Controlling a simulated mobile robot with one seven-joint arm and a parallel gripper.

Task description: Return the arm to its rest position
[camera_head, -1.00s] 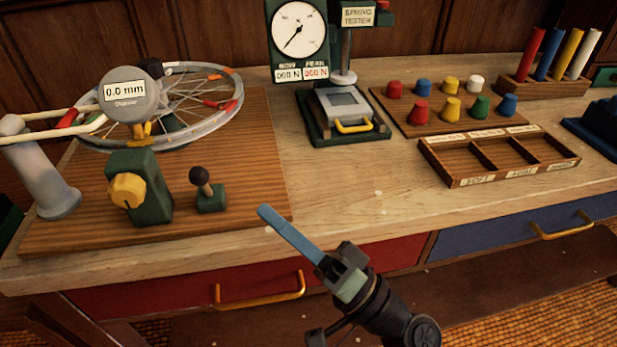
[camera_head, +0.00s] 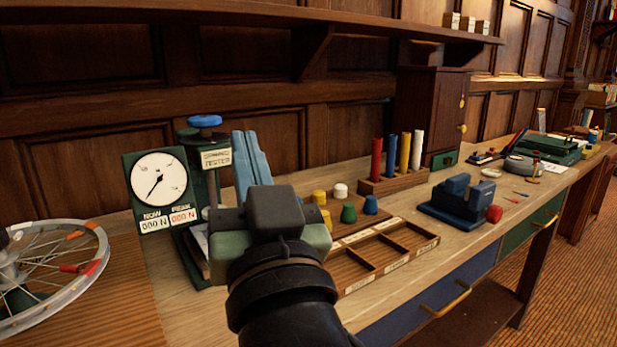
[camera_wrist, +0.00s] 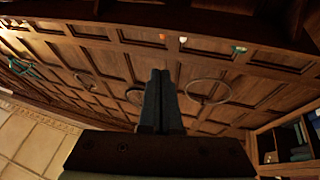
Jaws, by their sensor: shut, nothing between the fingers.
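My gripper (camera_head: 252,163) is raised in front of the bench in the head view, with its blue fingers pointing up. The fingers are together and hold nothing. In the wrist view my gripper (camera_wrist: 158,75) also shows its two dark fingers side by side, with wood panelling beyond them. My arm and wrist hide part of the bench top, the spring tester's lower part and some of the coloured pegs.
A spring tester (camera_head: 159,188) stands left of my gripper, with a spoked wheel (camera_head: 88,268) farther left. A compartment tray (camera_head: 345,272), a rack of coloured rods (camera_head: 393,184) and a blue device (camera_head: 462,203) lie to the right. A shelf (camera_head: 240,17) runs above.

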